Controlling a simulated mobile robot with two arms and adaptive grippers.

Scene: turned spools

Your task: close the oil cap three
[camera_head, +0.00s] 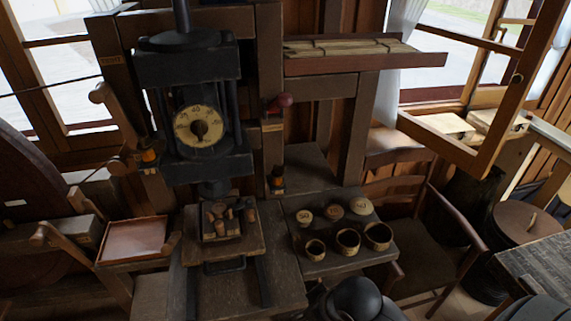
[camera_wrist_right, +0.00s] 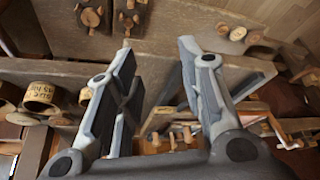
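No part that I can clearly tell as oil cap three shows. In the head view, small dark fittings with an orange band sit on the press frame, one at the left (camera_head: 148,156) and one at the right (camera_head: 277,180); whether they are oil caps I cannot tell. My right gripper (camera_wrist_right: 157,55) is open in the right wrist view, its two grey fingers wide apart with nothing between the tips. Wooden boards and small turned pieces (camera_wrist_right: 92,17) lie beyond it. My left gripper is not in view.
A black press with a round dial (camera_head: 201,126) stands over a block with small wooden pieces (camera_head: 222,220). Three numbered round pieces and three round cups (camera_head: 347,241) stand on the side table (camera_head: 315,268). A tray (camera_head: 134,240) is left; a chair (camera_head: 420,270) is right.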

